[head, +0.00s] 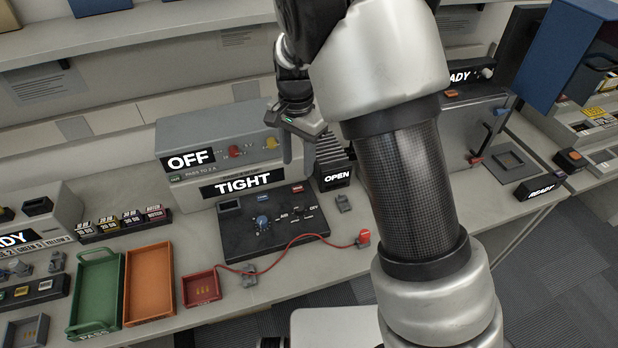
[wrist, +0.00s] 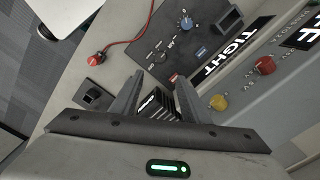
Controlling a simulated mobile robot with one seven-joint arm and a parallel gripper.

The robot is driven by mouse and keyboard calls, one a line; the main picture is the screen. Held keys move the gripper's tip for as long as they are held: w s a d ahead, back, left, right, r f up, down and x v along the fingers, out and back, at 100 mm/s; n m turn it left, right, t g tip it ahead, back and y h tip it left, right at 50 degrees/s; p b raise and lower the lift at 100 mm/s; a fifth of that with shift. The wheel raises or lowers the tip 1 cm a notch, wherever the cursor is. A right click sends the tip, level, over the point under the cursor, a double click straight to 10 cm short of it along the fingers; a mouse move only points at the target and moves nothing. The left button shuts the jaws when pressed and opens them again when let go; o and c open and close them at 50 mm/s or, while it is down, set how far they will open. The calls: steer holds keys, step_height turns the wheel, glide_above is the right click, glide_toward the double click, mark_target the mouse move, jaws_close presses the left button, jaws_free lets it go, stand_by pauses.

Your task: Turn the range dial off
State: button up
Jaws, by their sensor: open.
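A round blue dial (head: 262,222) sits on a dark panel (head: 240,240) on the bench, below the TIGHT sign (head: 242,184). It is the likely range dial; its setting is too small to read. The blue dial also shows at the top of the wrist view (wrist: 185,21). My gripper (head: 298,152) is raised above and to the right of the dial in the head view, apart from it. In the wrist view my gripper (wrist: 156,92) is open and empty, its fingers pointing towards the ribbed black block by the OPEN sign.
The grey box with the OFF sign (head: 190,160) stands behind the panel. Green (head: 120,290), orange (head: 173,285) and red trays are at left. Dark OPEN block (head: 336,180) is right of the panel.

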glide_toward(300, 206)
step_height(300, 206, down, 8)
steer(key=shift+f, duration=0.25)
stand_by(0.4)
jaws_close()
steer(key=c, duration=1.1)
jaws_free()
